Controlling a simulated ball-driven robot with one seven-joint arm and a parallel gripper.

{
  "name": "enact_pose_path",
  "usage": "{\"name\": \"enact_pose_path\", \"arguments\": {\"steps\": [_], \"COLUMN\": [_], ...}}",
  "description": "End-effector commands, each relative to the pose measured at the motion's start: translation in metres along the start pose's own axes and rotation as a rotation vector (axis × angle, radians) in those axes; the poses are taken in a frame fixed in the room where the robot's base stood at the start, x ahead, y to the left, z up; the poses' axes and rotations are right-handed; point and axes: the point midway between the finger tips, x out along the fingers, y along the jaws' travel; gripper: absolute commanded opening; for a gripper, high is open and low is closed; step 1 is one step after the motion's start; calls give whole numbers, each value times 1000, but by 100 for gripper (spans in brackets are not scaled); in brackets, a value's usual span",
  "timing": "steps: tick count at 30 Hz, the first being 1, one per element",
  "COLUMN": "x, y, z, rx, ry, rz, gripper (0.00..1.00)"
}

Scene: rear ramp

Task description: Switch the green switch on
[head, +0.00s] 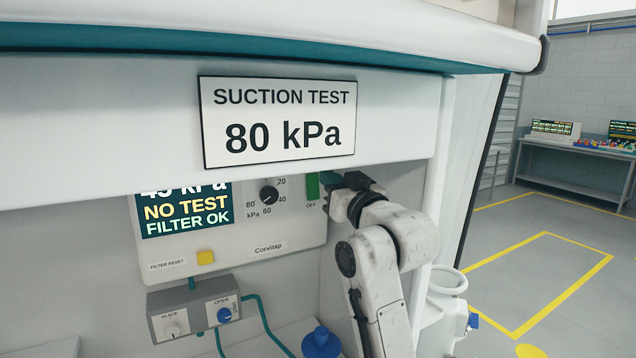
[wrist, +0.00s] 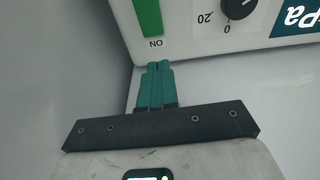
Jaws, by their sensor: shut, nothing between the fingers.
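The green switch (head: 312,187) is a tall rocker at the right end of the white suction panel, with OFF printed below it. In the wrist view the green switch (wrist: 149,14) appears upside down, with its ON label beside the near end. I cannot tell which way the rocker is tilted. My gripper (head: 327,177) is shut and empty, to the right of the switch's upper part in the head view. In the wrist view the teal fingertips of my gripper (wrist: 157,66) are close to the ON label at the panel edge; contact cannot be told.
A sign (head: 278,122) reading SUCTION TEST 80 kPa hangs above and partly covers the display (head: 187,210), which reads NO TEST, FILTER OK. A black dial (head: 269,192) sits left of the switch. A yellow filter reset button (head: 205,257) and grey valve box (head: 193,308) are lower.

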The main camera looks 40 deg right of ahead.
Motion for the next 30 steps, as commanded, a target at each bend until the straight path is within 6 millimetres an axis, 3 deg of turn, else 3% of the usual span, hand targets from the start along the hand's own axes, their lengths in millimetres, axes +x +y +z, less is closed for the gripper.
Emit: {"name": "enact_pose_path", "arguments": {"steps": [18,30], "x": [-81,-89], "y": [3,3], "z": [-25,-28], "rx": [3,3], "ry": [1,0], "rz": [0,-1], "gripper": [0,0]}}
